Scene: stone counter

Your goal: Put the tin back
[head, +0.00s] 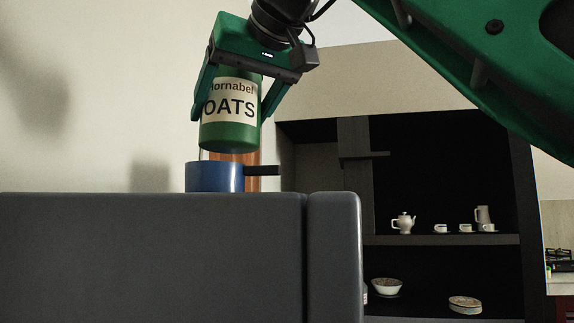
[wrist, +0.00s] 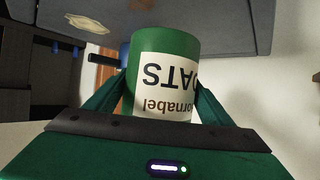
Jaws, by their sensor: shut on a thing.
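The green tin (head: 231,137) with a cream label reading "OATS" is held upright in the air. My gripper (head: 233,112) is shut on it, one green finger on each side, reaching down from above. In the wrist view the tin (wrist: 168,48) fills the middle, its label upside down, between my gripper's fingers (wrist: 156,97). In the head view the tin's lower end is above and slightly right of a blue pot. I cannot tell from this view whether it is over the pot or in front of it or behind it.
An orange-brown object (head: 245,158) stands partly hidden behind the pot and tin. A dark shelf unit (head: 440,240) at the right holds a teapot (head: 403,223), cups and bowls.

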